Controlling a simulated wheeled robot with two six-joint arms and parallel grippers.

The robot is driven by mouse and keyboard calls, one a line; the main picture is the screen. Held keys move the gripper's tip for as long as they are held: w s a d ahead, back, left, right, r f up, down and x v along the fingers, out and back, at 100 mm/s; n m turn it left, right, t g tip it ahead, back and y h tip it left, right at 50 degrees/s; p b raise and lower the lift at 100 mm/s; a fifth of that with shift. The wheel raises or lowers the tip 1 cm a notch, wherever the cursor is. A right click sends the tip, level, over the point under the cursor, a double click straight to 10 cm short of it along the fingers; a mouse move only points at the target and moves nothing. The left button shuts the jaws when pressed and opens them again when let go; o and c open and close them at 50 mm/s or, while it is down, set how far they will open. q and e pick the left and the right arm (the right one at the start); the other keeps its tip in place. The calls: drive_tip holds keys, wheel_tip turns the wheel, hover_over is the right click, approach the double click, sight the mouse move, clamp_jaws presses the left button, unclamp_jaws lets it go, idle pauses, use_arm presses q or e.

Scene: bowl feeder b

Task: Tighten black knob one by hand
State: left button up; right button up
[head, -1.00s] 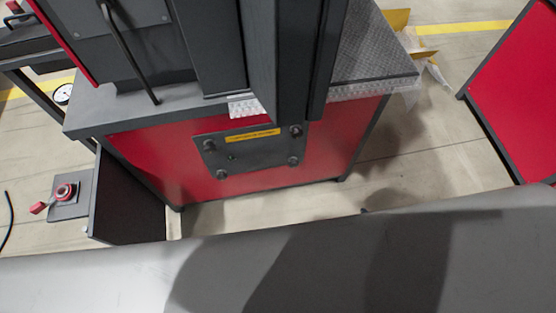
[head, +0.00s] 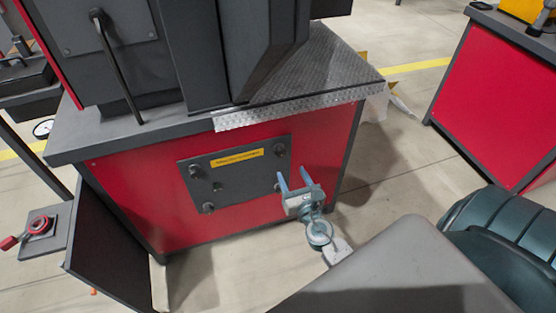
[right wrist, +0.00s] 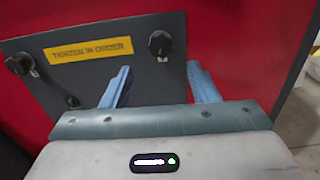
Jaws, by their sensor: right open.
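A dark grey panel (head: 235,180) on the red cabinet front bears black knobs near its corners. In the head view they are the upper left knob (head: 196,171), upper right knob (head: 280,149), lower left knob (head: 208,208) and a lower right one mostly hidden by my right gripper (head: 294,177). In the right wrist view, the upper left knob (right wrist: 18,63) and upper right knob (right wrist: 160,43) have small tags too small to read. I cannot tell which is knob one. My right gripper is open and empty, its blue fingers pointing at the panel's right side. My left gripper is out of view.
A yellow label (right wrist: 90,49) reads "TIGHTEN IN ORDER". The grey cabinet top (head: 120,128) overhangs the panel. A dark open door (head: 112,245) stands at the left, near a red-handled switch (head: 40,225).

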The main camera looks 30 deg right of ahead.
sight(282, 154)
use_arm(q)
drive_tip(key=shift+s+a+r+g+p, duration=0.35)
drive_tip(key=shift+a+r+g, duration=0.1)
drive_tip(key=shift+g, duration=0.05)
use_arm(e)
drive_tip(key=x, duration=0.9)
drive_tip(key=shift+s, duration=0.1)
drive_tip(key=c, duration=1)
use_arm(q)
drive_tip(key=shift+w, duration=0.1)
